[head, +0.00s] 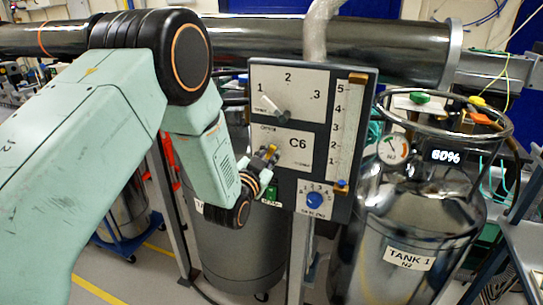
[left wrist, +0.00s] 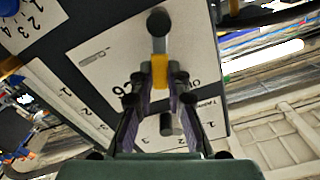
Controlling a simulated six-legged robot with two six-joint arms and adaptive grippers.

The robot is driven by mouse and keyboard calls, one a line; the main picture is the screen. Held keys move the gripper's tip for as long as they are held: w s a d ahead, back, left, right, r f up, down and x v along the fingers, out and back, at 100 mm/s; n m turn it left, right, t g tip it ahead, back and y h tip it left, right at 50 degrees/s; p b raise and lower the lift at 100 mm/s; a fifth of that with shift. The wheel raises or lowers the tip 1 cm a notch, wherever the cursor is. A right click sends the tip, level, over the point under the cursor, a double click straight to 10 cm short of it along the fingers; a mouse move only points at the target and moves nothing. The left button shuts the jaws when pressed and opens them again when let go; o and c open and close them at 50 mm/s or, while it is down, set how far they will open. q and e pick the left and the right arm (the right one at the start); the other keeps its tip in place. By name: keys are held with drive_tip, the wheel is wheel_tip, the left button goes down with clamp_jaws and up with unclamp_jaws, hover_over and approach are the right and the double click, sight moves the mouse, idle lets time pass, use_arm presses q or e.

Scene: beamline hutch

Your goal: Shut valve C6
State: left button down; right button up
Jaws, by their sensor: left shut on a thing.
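The panel labelled C6 (head: 299,144) is a white plate on a dark upright board in the middle of the head view. Its valve lever has a dark round hub, a grey shank and a yellow grip (left wrist: 159,66), seen in the left wrist view. My left gripper (head: 267,157) is at the left part of the C6 plate, and its fingers (left wrist: 159,82) are closed on the yellow grip from both sides. The gripper hides most of the lever in the head view. My right gripper is not in view.
A slider scale (head: 343,125) is on the right, and a blue dial (head: 314,200) is below.

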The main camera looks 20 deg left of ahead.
sight(286, 162)
use_arm(q)
drive_tip(key=m, duration=0.2)
drive_tip(key=d+f+m+b, duration=0.1)
drive_tip(key=m, duration=0.1)
drive_tip(key=d+f+m+b, duration=0.1)
drive_tip(key=m, duration=0.1)
drive_tip(key=shift+d, duration=0.15)
drive_tip(key=m+b, duration=0.1)
drive_tip(key=f+m+b, duration=0.1)
drive_tip(key=m, duration=0.1)
drive_tip(key=shift+d+f+m, duration=0.1)
drive_tip(key=shift+d+m, duration=0.2)
drive_tip(key=shift+d, duration=0.05)
drive_tip(key=shift+d+f+m+b, duration=0.1)
drive_tip(key=shift+f+m+b, duration=0.2)
drive_tip(key=shift+m, duration=0.35)
drive_tip(key=shift+f+m+b, duration=0.2)
drive_tip(key=shift+m+b, duration=0.2)
drive_tip(key=shift+m, duration=0.25)
drive_tip(key=c, duration=1.3)
unclamp_jaws()
drive_tip(key=shift+s+f, duration=0.1)
drive_tip(key=shift+s, duration=0.1)
